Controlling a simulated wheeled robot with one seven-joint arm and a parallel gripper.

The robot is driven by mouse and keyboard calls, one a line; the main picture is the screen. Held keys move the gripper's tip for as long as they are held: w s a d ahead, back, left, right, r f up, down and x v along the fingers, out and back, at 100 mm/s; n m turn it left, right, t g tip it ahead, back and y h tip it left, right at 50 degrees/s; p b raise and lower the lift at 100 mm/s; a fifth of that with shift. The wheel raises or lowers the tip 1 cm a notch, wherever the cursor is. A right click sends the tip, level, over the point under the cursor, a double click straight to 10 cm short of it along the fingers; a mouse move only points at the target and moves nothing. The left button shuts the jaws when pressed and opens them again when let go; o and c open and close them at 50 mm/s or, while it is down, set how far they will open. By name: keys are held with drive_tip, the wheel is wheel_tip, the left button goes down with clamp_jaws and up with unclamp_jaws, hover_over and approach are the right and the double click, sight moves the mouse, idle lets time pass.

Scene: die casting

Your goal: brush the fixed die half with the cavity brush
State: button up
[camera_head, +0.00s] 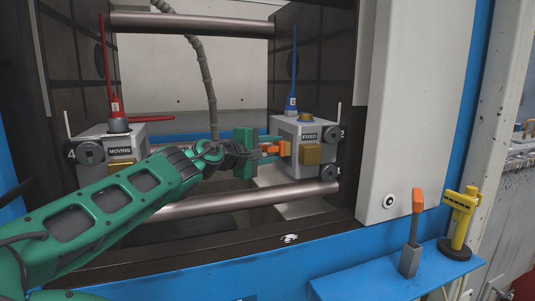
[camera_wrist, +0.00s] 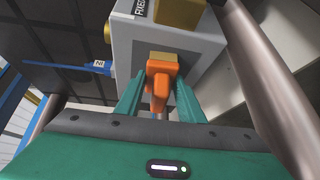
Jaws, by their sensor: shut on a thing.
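The fixed die half (camera_head: 307,125) is a grey block labelled FIXED, on the right platen, with a brass-coloured block on it. It fills the upper middle of the wrist view (camera_wrist: 200,58). My gripper (camera_head: 262,150) is at its left side, with its green fingers shut on an orange tool, which I take to be the cavity brush (camera_wrist: 162,72). The brush's orange part (camera_head: 272,149) is close against the die half's left face; whether it touches is unclear. Its bristles cannot be made out.
The moving die half (camera_head: 130,130) stands at the left, with a red handle. A blue handle (camera_head: 293,80) rises behind the fixed half. Tie bars (camera_head: 245,202) cross below and above. On the blue shelf (camera_head: 400,278) stand an orange-topped tool (camera_head: 417,203) in a grey holder and a yellow tool (camera_head: 461,215).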

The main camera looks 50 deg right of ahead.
drive_tip(key=shift+w+d, duration=0.5)
drive_tip(key=shift+w, duration=0.4)
drive_tip(key=shift+w+d, duration=0.5)
drive_tip(key=shift+w, duration=0.35)
drive_tip(key=shift+w+a, duration=0.1)
drive_tip(key=shift+w+a, duration=0.45)
drive_tip(key=shift+a, duration=0.45)
drive_tip(key=shift+w+a, duration=0.45)
drive_tip(key=shift+a, duration=0.4)
drive_tip(key=shift+w+a, duration=0.45)
drive_tip(key=shift+a, duration=0.45)
drive_tip(key=shift+a, duration=0.1)
drive_tip(key=shift+w+a, duration=0.35)
drive_tip(key=shift+a, duration=0.3)
drive_tip(key=shift+w+a, duration=0.3)
drive_tip(key=shift+a, duration=0.3)
